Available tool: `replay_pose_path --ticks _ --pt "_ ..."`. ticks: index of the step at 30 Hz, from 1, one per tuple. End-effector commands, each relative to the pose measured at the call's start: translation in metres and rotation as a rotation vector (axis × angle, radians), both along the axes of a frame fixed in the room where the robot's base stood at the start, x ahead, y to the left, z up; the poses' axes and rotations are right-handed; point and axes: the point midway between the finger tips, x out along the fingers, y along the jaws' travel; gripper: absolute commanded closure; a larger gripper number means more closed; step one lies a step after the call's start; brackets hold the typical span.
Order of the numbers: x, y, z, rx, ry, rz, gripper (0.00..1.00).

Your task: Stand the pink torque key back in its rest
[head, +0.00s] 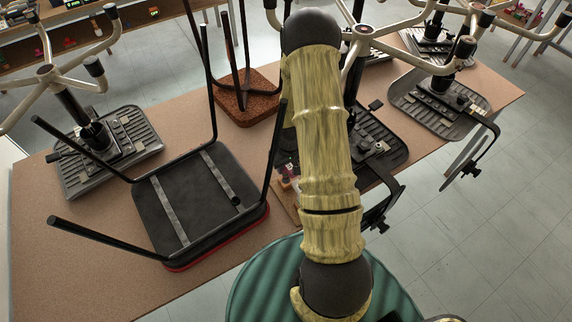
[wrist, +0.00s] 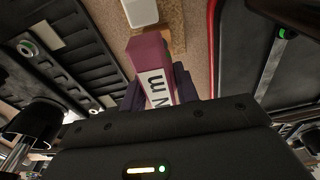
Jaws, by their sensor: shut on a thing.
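In the wrist view my gripper (wrist: 158,88) is shut on the pink torque key (wrist: 148,52), a dull pink block-like body with a white lettered label. The dark fingers lie on either side of it. A white block-like piece (wrist: 140,12) and a speckled brown strip (wrist: 171,28) lie beyond the key; I cannot tell whether either belongs to the rest. In the head view my arm covers the middle, and my gripper and the key cannot be made out clearly. I cannot clearly identify the rest in either view.
Upturned chair parts crowd the brown table (head: 60,255). A black seat with a red edge (head: 190,205) and upright legs lies left of my arm, a ribbed seat (head: 410,100) to the right. A red-brown seat (head: 240,98) stands behind. The table's front left is clear.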

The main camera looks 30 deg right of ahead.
Motion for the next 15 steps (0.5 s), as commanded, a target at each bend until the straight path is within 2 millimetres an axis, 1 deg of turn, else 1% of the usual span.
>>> replay_pose_path --ticks 15 --pt "0.0 0.0 -0.014 0.0 -0.001 0.0 1.0"
